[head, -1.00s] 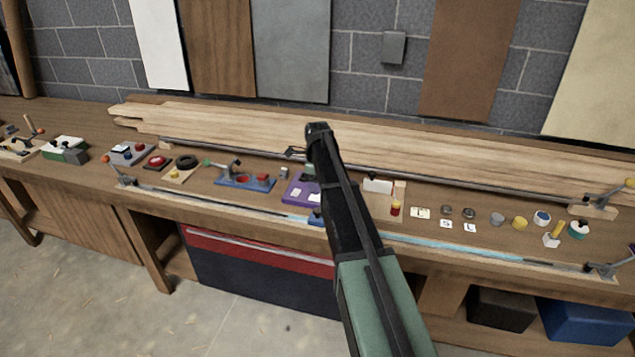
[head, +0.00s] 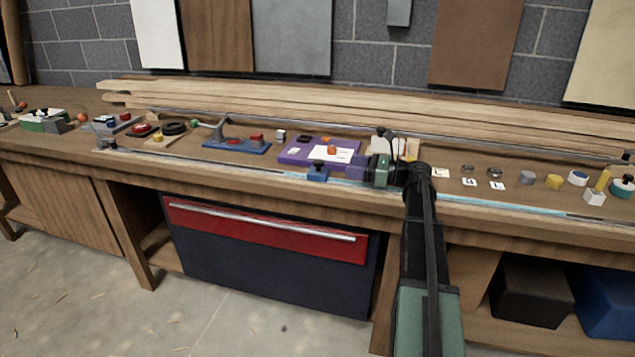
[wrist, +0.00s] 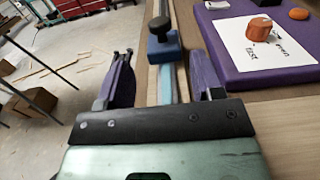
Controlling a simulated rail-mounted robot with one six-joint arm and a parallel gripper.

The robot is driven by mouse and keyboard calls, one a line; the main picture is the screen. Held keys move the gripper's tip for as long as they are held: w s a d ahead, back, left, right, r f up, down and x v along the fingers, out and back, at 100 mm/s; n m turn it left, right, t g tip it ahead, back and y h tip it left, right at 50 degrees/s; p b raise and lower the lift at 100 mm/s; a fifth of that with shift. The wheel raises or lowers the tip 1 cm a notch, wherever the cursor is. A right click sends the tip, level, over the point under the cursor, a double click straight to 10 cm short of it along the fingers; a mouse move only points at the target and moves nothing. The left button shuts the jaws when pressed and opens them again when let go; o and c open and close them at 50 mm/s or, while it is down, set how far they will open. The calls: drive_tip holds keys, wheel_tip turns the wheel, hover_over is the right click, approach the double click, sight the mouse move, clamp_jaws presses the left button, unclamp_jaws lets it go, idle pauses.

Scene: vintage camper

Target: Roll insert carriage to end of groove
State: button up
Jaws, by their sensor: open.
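The insert carriage is a small blue block with a dark knob (head: 317,171) on the groove strip along the bench's front edge. In the wrist view the carriage (wrist: 163,45) sits ahead of my gripper, between the lines of its two fingers. My gripper (head: 338,173) is open just right of the carriage in the head view, low over the groove. In the wrist view its purple fingers (wrist: 160,75) stand apart with nothing between them at the near end. The groove (head: 240,167) runs left along the edge, with a light blue strip (head: 510,207) to the right.
A purple board with a white card and orange knob (head: 318,153) lies just behind the groove. A blue-based tool (head: 236,145) and other small parts stand further left. A red and dark drawer cabinet (head: 270,235) is below the bench.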

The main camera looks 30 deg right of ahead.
sight(317, 161)
drive_tip(key=shift+a+r, duration=0.1)
drive_tip(key=shift+r, duration=0.1)
drive_tip(key=x, duration=1)
drive_tip(key=shift+w+a, duration=0.25)
drive_tip(key=shift+a, duration=0.1)
clamp_jaws()
drive_tip(key=shift+w+a, duration=0.1)
